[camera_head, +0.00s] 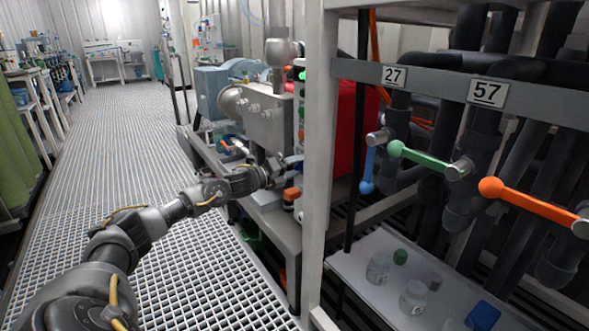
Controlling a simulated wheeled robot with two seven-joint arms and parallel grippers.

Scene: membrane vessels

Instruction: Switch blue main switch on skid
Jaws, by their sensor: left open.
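My left arm reaches from the lower left to the skid (268,130), a grey pump unit on a metal frame. My left gripper (287,171) is open at the lower part of the skid's narrow front panel (300,100), which has a green button near its top. A small blue part, perhaps the main switch (293,160), shows right at the fingers. It is too small and too covered to tell its position, or whether the fingers touch it. My right gripper is not in view.
A white upright post (318,150) stands just right of the gripper. Blue, green and orange valve handles (420,157) stick out of dark pipes at the right. A shelf (350,272) holds small jars. The grating floor (120,130) at left is clear.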

